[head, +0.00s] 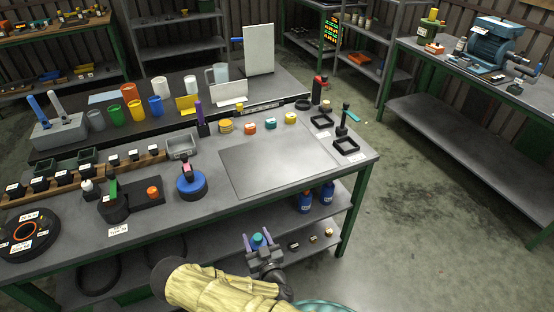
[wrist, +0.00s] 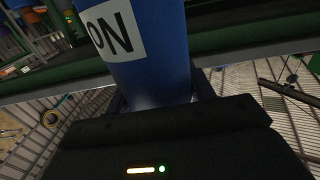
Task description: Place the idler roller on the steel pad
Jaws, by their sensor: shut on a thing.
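My gripper (head: 258,242) is in front of the near edge of the workbench, outside the tabletop. It is shut on a blue cylinder (wrist: 150,55) with a white label, partly reading "ON", that fills the middle of the wrist view. In the head view only a small teal top (head: 258,240) shows between the purple fingers. I cannot tell from its label whether this is the idler roller. A flat grey steel plate (head: 275,165), which looks like the steel pad, lies bare on the right part of the workbench.
Blue bottles (head: 305,202) stand on the shelf below the bench. Small coloured cylinders (head: 250,128) line the plate's far side. Black square frames (head: 345,145) and an upright black tool (head: 343,118) stand at its right. A blue round part (head: 191,185) sits to its left.

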